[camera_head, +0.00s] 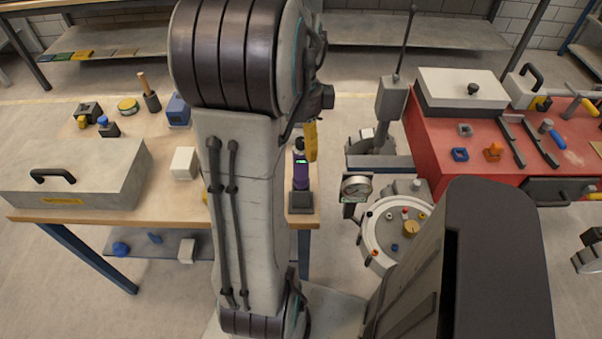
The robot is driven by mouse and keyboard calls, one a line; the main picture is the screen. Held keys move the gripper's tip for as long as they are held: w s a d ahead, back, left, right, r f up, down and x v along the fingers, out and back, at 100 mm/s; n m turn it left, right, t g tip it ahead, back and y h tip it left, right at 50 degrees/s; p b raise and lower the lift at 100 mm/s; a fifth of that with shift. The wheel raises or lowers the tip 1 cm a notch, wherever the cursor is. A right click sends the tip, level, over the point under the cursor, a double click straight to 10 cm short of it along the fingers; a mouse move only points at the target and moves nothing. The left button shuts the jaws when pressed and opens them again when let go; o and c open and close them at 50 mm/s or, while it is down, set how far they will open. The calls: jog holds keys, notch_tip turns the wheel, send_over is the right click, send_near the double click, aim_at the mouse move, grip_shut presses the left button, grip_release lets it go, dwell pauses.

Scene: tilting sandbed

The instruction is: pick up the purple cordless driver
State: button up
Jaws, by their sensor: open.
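The purple cordless driver (301,180) stands upright near the right front corner of the wooden bench (185,203). It has a dark square base, a small green patch near its top and a dark upper end. My arm passes close in front of it on the left. The gripper is open.
A grey lidded case (80,177), a white block (184,163) and several small items share the bench. Right of the driver stand a pressure gauge (356,187) and a round white machine (395,228). A red bench (440,150) with tools is further right.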

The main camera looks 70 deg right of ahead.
aim_at(301, 161)
jog(key=shift+s+d+f, duration=0.1)
jog(key=shift+f, duration=1.55)
jog(key=shift+s+f, duration=0.1)
jog(key=shift+f, duration=1.55)
grip_shut()
